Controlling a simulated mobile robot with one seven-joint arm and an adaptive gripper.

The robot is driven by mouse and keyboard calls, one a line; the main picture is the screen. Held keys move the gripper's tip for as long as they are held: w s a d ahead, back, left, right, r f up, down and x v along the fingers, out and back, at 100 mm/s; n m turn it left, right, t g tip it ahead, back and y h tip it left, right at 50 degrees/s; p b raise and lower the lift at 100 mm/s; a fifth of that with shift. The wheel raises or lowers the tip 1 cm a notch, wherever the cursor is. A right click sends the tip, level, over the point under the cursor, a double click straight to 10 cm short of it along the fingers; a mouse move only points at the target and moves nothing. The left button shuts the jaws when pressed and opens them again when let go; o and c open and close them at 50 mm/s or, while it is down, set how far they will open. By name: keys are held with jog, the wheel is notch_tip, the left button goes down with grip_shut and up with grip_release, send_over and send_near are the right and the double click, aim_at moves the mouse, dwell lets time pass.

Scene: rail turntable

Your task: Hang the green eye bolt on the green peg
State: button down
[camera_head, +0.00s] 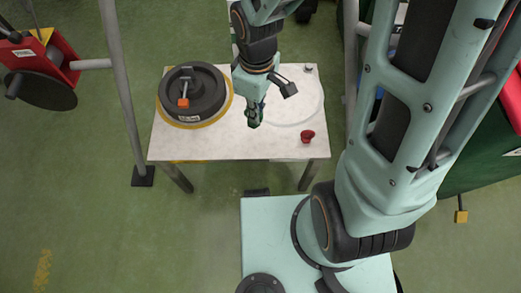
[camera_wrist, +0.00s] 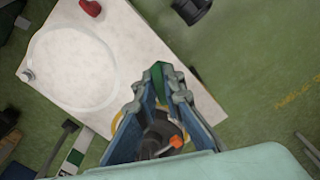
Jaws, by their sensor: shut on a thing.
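My gripper (camera_head: 254,120) is above the middle of the pale table, right of the black turntable. In the wrist view its blue-grey fingers (camera_wrist: 162,82) are closed on a small green piece (camera_wrist: 158,79), which I take to be the green eye bolt. Its ring is mostly hidden by the fingertips, and I cannot tell its exact tilt. The held piece appears to be above the table, not resting on it. I cannot make out a green peg in either view. An orange piece (camera_head: 183,102) sits on the turntable and also shows between the fingers (camera_wrist: 176,142).
The black turntable (camera_head: 205,98) stands on a yellow ring at the table's left. A red cup-like piece (camera_head: 307,136) is near the front right, and a small metal piece (camera_head: 308,69) at the back right. The table (camera_head: 215,146) is bare around its front middle. Grey posts (camera_head: 122,85) flank it.

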jog(key=s+a+f+n+b, duration=0.2)
jog(key=s+f+n+b, duration=0.4)
jog(key=f, duration=0.4)
jog(key=shift+s+a+f+b, duration=0.15)
jog(key=shift+s+f+b, duration=0.2)
jog(key=shift+s+b, duration=0.55)
jog(key=shift+w, duration=0.2)
jog(key=w+d+f, duration=0.1)
jog(key=w+f, duration=0.2)
jog(key=w, duration=0.1)
jog(key=w+d+f+b, duration=0.1)
jog(key=w+f, duration=0.2)
jog(key=w, duration=0.1)
jog(key=w+d+f+b, duration=0.1)
jog(key=w+d+f, duration=0.1)
jog(key=w+f, duration=0.1)
jog(key=shift+w+f, duration=0.15)
jog(key=shift+w, duration=0.6)
jog(key=shift+w+d+f+b, duration=0.1)
jog(key=shift+w+f+b, duration=0.2)
jog(key=shift+f, duration=0.55)
jog(key=shift+w+f+b, duration=0.1)
jog(key=shift+f+b, duration=0.25)
jog(key=shift+f, duration=0.45)
jog(key=shift+s+f, duration=0.1)
